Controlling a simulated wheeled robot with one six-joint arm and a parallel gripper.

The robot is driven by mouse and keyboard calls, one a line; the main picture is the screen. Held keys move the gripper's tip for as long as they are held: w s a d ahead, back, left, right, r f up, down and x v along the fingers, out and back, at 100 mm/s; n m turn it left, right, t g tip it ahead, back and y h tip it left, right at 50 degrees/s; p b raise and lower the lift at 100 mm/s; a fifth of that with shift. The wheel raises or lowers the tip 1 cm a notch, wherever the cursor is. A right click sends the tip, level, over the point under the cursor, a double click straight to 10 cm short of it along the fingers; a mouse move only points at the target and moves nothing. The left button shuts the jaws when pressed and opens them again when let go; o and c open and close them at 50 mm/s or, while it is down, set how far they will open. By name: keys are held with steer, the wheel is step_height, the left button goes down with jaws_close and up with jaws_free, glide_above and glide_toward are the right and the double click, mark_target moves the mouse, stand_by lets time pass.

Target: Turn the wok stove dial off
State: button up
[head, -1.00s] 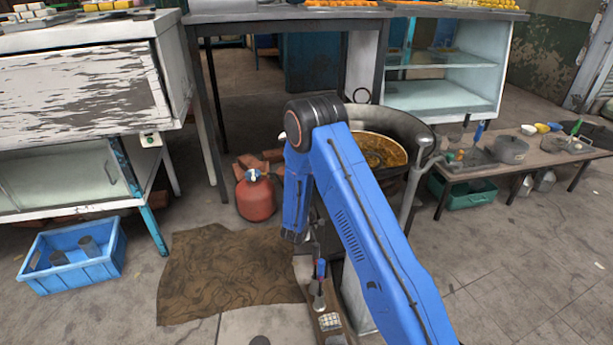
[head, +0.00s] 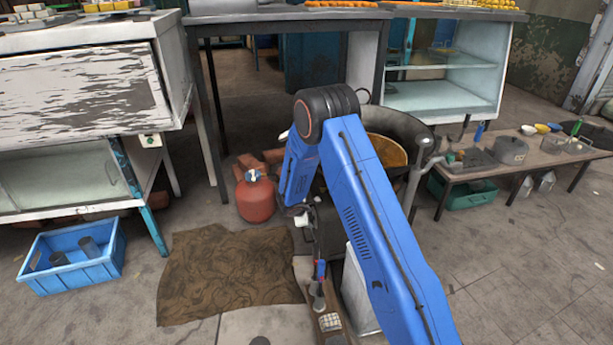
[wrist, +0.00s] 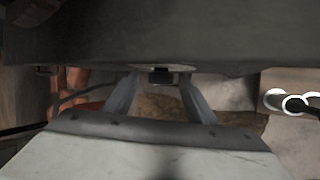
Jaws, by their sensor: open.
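The wok (head: 386,150) holds orange-brown contents and sits on the dark stove behind my arm in the head view. In the wrist view the stove's dark grey body (wrist: 160,35) fills the top. A small dark knob, which looks like the stove dial (wrist: 161,76), shows at its lower edge. My gripper (wrist: 160,84) is open, with one finger on each side of the dial. I cannot tell whether the fingers touch it. In the head view my arm hides the dial and most of the gripper.
A red gas cylinder (head: 255,198) stands left of the stove. A brown mat (head: 225,277) and a blue crate (head: 72,262) lie on the floor at left. A low table (head: 545,160) with pots stands at right. Open floor lies at the lower right.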

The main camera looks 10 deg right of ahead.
steer(key=shift+w+r+n+g, duration=0.1)
steer(key=shift+w+n+g, duration=0.05)
steer(key=shift+g, duration=0.6)
steer(key=shift+w+n+g, duration=0.15)
steer(key=shift+g, duration=0.6)
